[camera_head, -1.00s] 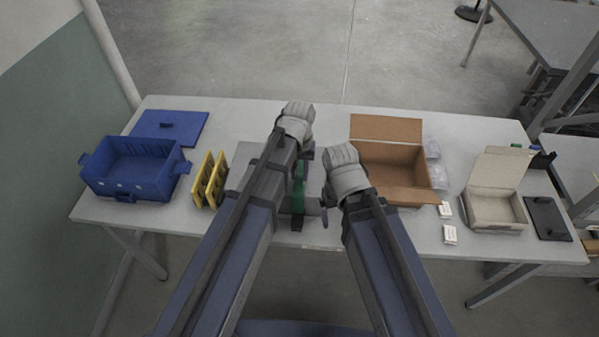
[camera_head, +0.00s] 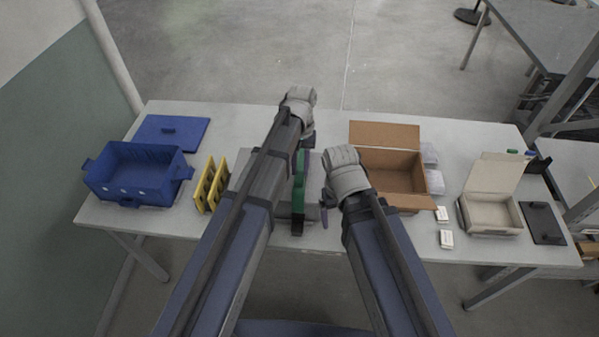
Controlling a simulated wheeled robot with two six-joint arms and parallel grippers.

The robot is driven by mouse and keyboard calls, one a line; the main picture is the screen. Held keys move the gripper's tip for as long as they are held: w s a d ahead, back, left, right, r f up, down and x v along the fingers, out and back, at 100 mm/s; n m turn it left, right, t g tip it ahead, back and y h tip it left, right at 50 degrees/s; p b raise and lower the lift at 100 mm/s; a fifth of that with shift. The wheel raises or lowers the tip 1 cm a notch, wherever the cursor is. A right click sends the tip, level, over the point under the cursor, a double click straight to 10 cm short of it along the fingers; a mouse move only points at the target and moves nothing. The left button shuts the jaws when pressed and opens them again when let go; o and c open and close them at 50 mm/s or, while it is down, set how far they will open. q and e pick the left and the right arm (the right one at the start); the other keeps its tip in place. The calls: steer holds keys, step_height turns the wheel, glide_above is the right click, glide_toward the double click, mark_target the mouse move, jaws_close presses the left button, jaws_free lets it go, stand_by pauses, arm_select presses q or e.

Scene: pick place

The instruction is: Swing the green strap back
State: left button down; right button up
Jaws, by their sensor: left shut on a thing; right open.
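The green strap (camera_head: 299,187) stands along a dark upright piece in the middle of the table, over a grey plate-like fixture (camera_head: 284,208). My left gripper (camera_head: 307,141) is at the strap's far end, shut, apparently on the strap; its wrist and forearm hide most of the contact and the fixture's left part. My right gripper (camera_head: 325,201) is open and empty, just right of the strap's near part, apart from it. Its fingers are partly hidden by its wrist.
A blue crate (camera_head: 121,194), a blue lid (camera_head: 190,134) and yellow racks (camera_head: 210,185) are on the left. An open cardboard box (camera_head: 412,202) stands close to my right wrist. A pale box (camera_head: 490,228), a black tray (camera_head: 543,221) and small white boxes (camera_head: 446,239) lie further right.

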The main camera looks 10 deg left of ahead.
arm_select(q)
steer(key=shift+w+r+g, duration=0.5)
steer(key=shift+w+r, duration=0.25)
steer(key=shift+w, duration=0.3)
steer(key=shift+w+r+g+p, duration=0.3)
steer(key=shift+r+g+p, duration=0.05)
steer(key=shift+r+g, duration=0.15)
steer(key=shift+s, duration=0.1)
arm_select(e)
steer(key=shift+r, duration=0.7)
arm_select(q)
steer(key=c, duration=0.6)
jaws_free()
steer(key=shift+c, duration=0.2)
steer(key=p+v, duration=0.7)
steer(key=shift+r, duration=0.4)
arm_select(e)
step_height(320, 180, up, 7)
steer(key=shift+r, duration=0.15)
